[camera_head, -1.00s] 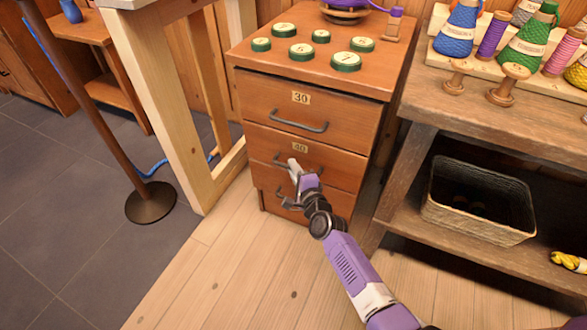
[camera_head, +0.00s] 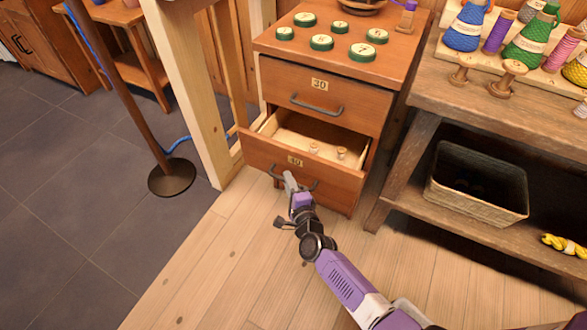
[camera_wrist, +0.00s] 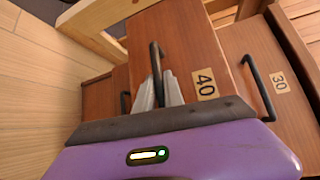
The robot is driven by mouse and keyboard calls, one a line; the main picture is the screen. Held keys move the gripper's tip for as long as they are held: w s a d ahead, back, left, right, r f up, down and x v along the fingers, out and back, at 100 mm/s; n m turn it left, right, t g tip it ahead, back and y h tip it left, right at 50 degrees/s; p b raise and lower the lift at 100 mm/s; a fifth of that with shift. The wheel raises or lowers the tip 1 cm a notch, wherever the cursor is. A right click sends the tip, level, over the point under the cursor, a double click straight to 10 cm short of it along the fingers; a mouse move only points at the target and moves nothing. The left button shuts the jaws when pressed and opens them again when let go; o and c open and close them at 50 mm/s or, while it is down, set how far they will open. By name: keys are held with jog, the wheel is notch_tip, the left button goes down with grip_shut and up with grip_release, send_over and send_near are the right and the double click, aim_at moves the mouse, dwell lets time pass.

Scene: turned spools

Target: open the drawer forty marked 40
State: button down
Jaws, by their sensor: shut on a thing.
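The drawer marked 40 (camera_head: 262,158) is pulled out of the wooden cabinet (camera_head: 385,75), and its pale inside shows with small wooden spools (camera_head: 341,153) in it. Its front and 40 label (camera_wrist: 205,84) also show in the wrist view. My gripper (camera_head: 290,181) is at the drawer's dark bar handle (camera_head: 312,186). In the wrist view my gripper (camera_wrist: 157,92) is shut on this handle (camera_wrist: 156,62). The fingers hide part of the handle.
The drawer marked 30 (camera_head: 360,103) above is closed. Green-rimmed discs (camera_head: 321,42) lie on the cabinet top. A shelf with a basket (camera_head: 476,185) stands at the right. A round stand base (camera_head: 172,177) is at the left. The wooden floor (camera_head: 215,265) in front is clear.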

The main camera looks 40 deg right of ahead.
jog(key=s+a+p, duration=0.3)
jog(key=a, duration=0.5)
jog(key=shift+a, duration=0.2)
jog(key=c, duration=1.5)
grip_release()
jog(key=shift+o, duration=0.2)
jog(key=p+v, duration=0.1)
jog(key=v, duration=0.6)
jog(key=shift+s+p, duration=0.35)
